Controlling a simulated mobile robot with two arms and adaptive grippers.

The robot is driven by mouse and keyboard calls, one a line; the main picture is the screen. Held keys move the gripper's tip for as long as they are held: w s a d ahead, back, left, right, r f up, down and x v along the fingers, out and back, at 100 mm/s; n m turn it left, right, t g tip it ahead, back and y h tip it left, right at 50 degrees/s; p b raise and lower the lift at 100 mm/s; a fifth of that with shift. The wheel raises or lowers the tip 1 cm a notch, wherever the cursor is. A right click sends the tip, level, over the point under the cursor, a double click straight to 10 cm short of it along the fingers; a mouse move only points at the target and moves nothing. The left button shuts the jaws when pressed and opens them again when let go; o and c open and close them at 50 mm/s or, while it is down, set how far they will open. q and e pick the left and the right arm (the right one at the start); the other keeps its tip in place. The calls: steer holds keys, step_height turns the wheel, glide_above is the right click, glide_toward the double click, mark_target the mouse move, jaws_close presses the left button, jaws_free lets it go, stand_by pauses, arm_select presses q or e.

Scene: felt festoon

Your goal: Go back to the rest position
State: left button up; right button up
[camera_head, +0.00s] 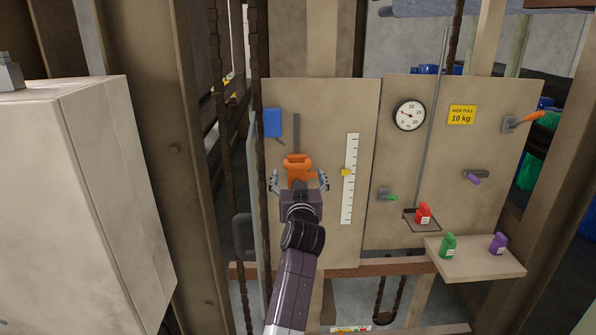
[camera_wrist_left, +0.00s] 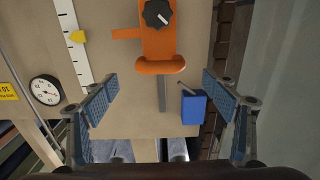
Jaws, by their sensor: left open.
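My left gripper (camera_head: 299,183) reaches up in front of the left beige panel (camera_head: 345,100). Its fingers are spread wide, and they also show in the left wrist view (camera_wrist_left: 162,112) with nothing between them. An orange slider handle (camera_head: 297,165) with a dark knob (camera_wrist_left: 157,14) sits on a vertical grey slot just beyond the fingers. In the left wrist view the orange handle (camera_wrist_left: 158,50) is apart from both fingers. My right gripper is not in view.
A blue box (camera_head: 272,122) and a white scale (camera_head: 350,185) flank the handle. The right panel bears a gauge (camera_head: 409,115) and an orange lever (camera_head: 528,118). A red jug (camera_head: 423,213) stands on a small tray; green (camera_head: 447,246) and purple (camera_head: 498,244) jugs stand on a shelf. A large cabinet (camera_head: 90,200) stands left.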

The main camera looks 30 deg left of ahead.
arm_select(q)
steer(key=shift+s+d, duration=0.35)
steer(key=shift+s, duration=0.25)
